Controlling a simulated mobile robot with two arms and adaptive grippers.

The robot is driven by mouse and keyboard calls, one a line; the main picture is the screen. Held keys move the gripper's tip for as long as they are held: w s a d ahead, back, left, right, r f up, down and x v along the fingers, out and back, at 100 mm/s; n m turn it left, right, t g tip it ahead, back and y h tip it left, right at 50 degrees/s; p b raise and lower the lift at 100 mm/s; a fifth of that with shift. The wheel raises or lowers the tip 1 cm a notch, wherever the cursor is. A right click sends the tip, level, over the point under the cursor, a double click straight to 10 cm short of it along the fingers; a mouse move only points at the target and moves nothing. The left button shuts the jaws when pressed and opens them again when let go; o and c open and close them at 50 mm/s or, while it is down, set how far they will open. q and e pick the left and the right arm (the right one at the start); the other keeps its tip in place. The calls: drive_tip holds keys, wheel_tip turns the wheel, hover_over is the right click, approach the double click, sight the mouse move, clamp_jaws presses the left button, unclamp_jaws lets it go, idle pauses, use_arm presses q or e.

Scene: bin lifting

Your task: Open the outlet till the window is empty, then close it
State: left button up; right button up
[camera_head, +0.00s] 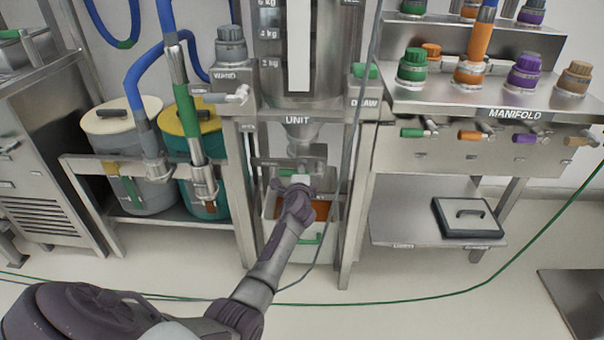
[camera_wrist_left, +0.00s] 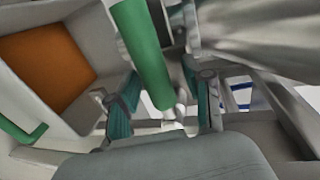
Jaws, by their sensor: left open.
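The steel hopper (camera_head: 340,45) labelled UNIT has a tall window (camera_head: 299,45) beside kg marks. The window shows plain white; I cannot tell its fill level. A funnel outlet (camera_head: 300,132) is below it. My left gripper (camera_head: 297,183) is just under the outlet and hides part of it. In the left wrist view the left gripper (camera_wrist_left: 165,112) is open, its fingers on either side of the lower end of a green bar handle (camera_wrist_left: 143,52). I cannot tell whether they touch it. A bin (camera_head: 270,206) with orange contents stands below. My right gripper is not in view.
Steel posts of the frame (camera_head: 245,190) stand close on both sides of my left gripper. Lidded drums (camera_head: 125,150) are at left. A green hose crosses the floor.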

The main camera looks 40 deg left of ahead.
use_arm(q)
drive_tip(key=shift+s, duration=0.1)
drive_tip(key=v, duration=1.2)
